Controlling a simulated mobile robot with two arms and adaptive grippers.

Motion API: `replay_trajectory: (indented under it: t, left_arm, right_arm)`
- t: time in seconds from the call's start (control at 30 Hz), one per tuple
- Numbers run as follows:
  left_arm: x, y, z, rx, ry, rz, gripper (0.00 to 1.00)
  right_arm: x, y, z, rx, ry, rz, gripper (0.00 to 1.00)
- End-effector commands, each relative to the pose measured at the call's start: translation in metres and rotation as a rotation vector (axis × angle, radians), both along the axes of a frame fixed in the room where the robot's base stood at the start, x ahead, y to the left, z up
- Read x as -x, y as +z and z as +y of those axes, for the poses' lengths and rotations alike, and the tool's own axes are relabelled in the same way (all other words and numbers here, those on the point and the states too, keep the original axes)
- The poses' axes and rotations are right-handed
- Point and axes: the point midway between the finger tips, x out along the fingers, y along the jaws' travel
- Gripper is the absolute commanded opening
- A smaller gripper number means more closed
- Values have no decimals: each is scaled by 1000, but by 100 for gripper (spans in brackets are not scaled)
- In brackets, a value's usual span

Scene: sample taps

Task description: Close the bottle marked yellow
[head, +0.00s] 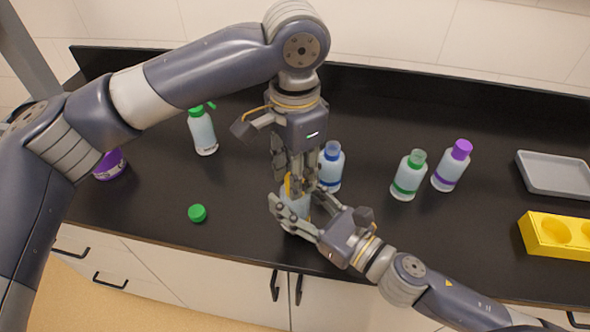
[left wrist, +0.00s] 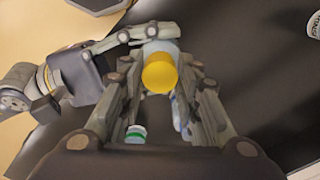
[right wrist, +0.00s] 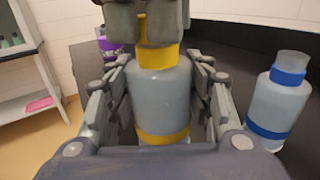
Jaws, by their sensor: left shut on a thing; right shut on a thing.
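The bottle marked yellow (right wrist: 160,95) is pale and see-through with a yellow band (right wrist: 163,138) low on its body. It stands upright, and only part of it (head: 296,204) shows in the head view. My right gripper (head: 298,218) is shut around its body from the side. My left gripper (head: 290,182) points down from above and is shut on a yellow cap (left wrist: 160,73) at the bottle's top. In the right wrist view my left fingers hide much of the cap above the yellow neck. I cannot tell how tightly the cap sits.
A blue-banded bottle (head: 331,167) stands close behind. An open green-banded bottle (head: 408,176) and a purple-capped bottle (head: 451,167) stand to the right. A green cap (head: 197,213) lies at front left. A yellow rack (head: 530,236) and grey tray (head: 556,176) are far right.

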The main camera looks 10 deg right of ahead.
Motion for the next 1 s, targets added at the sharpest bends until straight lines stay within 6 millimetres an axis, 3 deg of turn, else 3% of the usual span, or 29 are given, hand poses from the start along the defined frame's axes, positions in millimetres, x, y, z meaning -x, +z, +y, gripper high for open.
replay_trajectory:
  t: [1.0]
  left_arm:
    - [-3,-1,1,-3,-1654,0,23]
  right_arm:
    - [0,0,0,1,1,1,0]
